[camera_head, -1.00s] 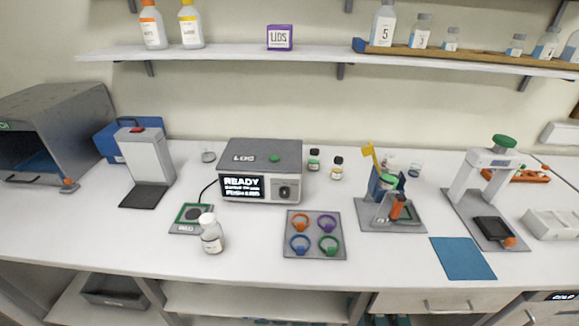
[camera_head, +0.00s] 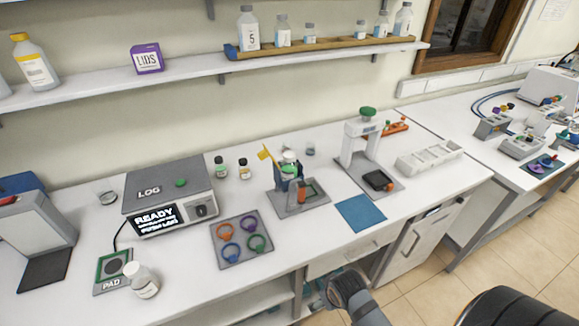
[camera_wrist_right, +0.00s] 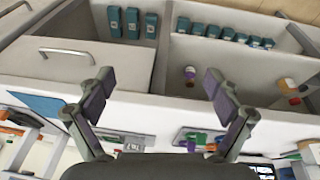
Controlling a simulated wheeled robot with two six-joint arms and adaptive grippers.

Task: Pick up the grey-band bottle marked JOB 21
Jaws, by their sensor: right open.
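No bottle shows a readable JOB 21 mark, so I cannot tell which is the grey-band one. In the head view a white-capped bottle (camera_head: 145,284) with a pale label stands by the PAD plate (camera_head: 113,285). Several grey-capped bottles, one marked 5 (camera_head: 249,33), stand on the wall shelf. My right gripper (camera_wrist_right: 158,78) is open and empty, in front of the bench's lower compartments. My left gripper is out of view.
The LOG box (camera_head: 165,196), ring mat (camera_head: 214,256), fixture with a yellow flag (camera_head: 283,203), blue mat (camera_head: 361,213) and white press (camera_head: 350,145) occupy the bench. The wall shelf (camera_head: 190,73) runs above. In the wrist view, teal containers (camera_wrist_right: 132,22) lie inside compartments.

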